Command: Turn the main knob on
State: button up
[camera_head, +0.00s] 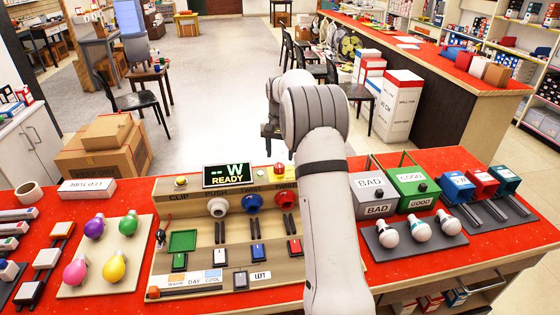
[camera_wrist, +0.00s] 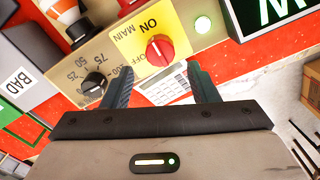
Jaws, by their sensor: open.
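The main knob (camera_wrist: 160,50) is red with a white mark and sits on a yellow plate (camera_wrist: 126,42) marked ON, MAIN and OFF in the wrist view. Which word its mark points to is hard to tell. My gripper (camera_wrist: 159,72) is open and empty, its two dark fingers on either side of the picture below the knob. I see no contact with the knob. In the head view my gripper (camera_head: 268,131) is above the back of the console (camera_head: 163,190), partly hidden by my arm.
A green lamp (camera_wrist: 202,24) glows beside the yellow plate. A black dial (camera_wrist: 94,84) and a calculator (camera_wrist: 165,86) are nearby. The display (camera_head: 228,175) reads READY. Bulbs on a tray (camera_head: 66,285) stand left; GOOD (camera_head: 414,190) and BAD (camera_head: 373,197) boxes stand right.

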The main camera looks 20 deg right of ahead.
aim_at(280, 164)
jog(key=shift+r, duration=1.9)
jog(key=shift+s+r, duration=0.1)
jog(key=s+a+r+n, duration=0.1)
jog(key=s+a+r, duration=0.2)
jog(key=s, duration=0.3)
jog(key=s+a+r+n+t, duration=0.1)
jog(key=s+a+r, duration=0.15)
jog(key=s, duration=0.25)
jog(key=s+a+r+n, duration=0.1)
jog(key=s+a+r, duration=0.2)
jog(key=s, duration=0.3)
jog(key=s+a+f+n+t, duration=0.1)
jog(key=s+a+f+n, duration=0.1)
jog(key=s, duration=0.8)
jog(key=s+a+f+n+t, duration=0.1)
jog(key=s+a+f+n, duration=0.1)
jog(key=s, duration=0.9)
jog(key=shift+s+a+f, duration=0.3)
jog(key=shift+a+f, duration=0.45)
jog(key=shift+f, duration=0.05)
